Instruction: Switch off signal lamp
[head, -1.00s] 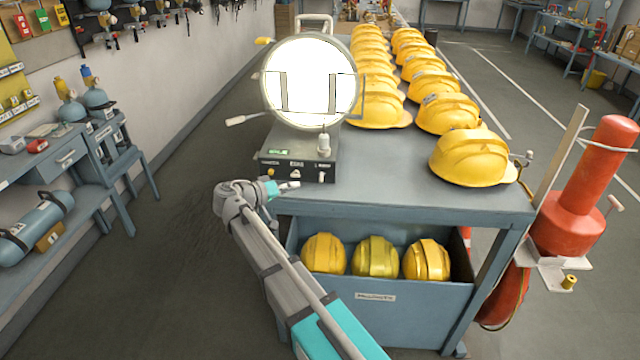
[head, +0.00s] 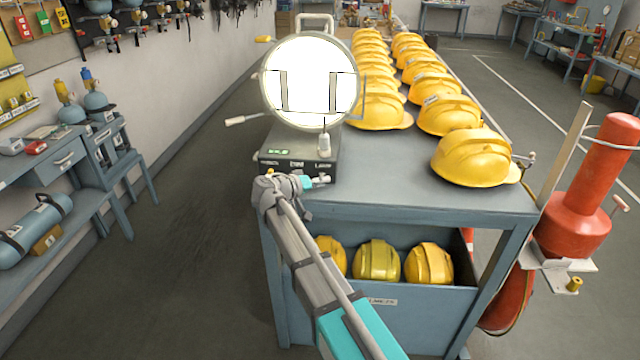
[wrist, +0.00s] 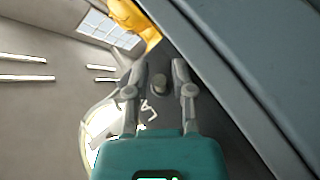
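The signal lamp (head: 308,82) stands on the near left end of the blue-grey table, its round face glowing bright white. Its grey control box (head: 298,161) has a small green light and a row of labels above the front controls. My gripper (head: 318,181) is in front of the box's lower front and hides most of the controls there. In the wrist view, my gripper (wrist: 158,72) has its two fingers apart, with a small dark round knob (wrist: 160,85) showing between them. I cannot tell whether they touch it. Part of the glowing lamp (wrist: 98,125) shows at lower left.
Yellow helmets (head: 470,158) stand in rows on the table (head: 400,190), and several more lie in the bin (head: 420,312) below. A red cylinder (head: 590,190) stands at the table's right. A bench with blue bottles (head: 95,98) is at left. The floor between is clear.

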